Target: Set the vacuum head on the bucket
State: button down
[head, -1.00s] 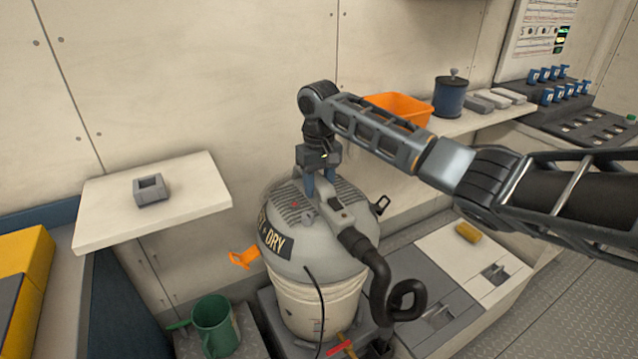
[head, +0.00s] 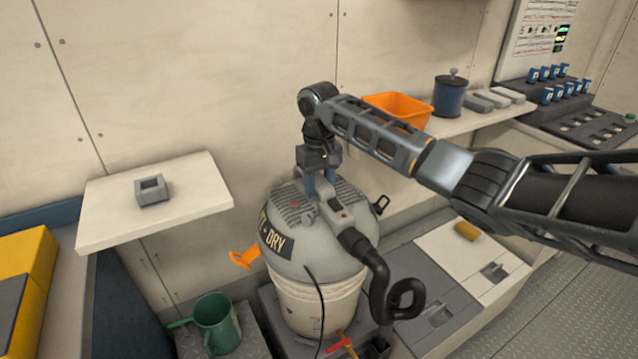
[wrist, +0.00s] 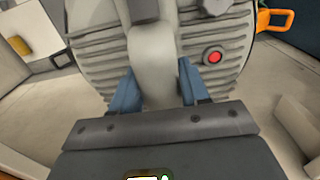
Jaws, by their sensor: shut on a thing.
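The grey domed vacuum head (head: 291,237), with a "DRY" label, vents and a red button, is over the cream bucket (head: 318,300). It covers the bucket's top; whether it is fully seated I cannot tell. My gripper (head: 319,185) points down at the top of the head, its blue fingers shut on the head's handle. In the wrist view the handle (wrist: 153,68) runs between the two fingers, with the red button beside it. A black hose (head: 379,280) curls down from the front of the head. An orange latch (head: 244,258) sticks out at the left, a dark one (head: 382,204) at the right.
A white shelf (head: 195,205) with a small grey block (head: 151,190) is on the left. A green watering can (head: 214,325) stands low beside the bucket. An orange bin (head: 398,106) and blue canister (head: 449,97) stand on the back shelf. A yellow sponge (head: 467,231) lies at right.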

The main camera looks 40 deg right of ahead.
jog(key=shift+d+f, duration=0.1)
jog(key=shift+f, duration=1)
dwell(1.8)
jog(key=c, duration=0.8)
grip_release()
jog(key=o, duration=0.3)
jog(key=shift+f, duration=0.2)
notch_tip(320, 180, up, 8)
jog(key=shift+r, duration=0.1)
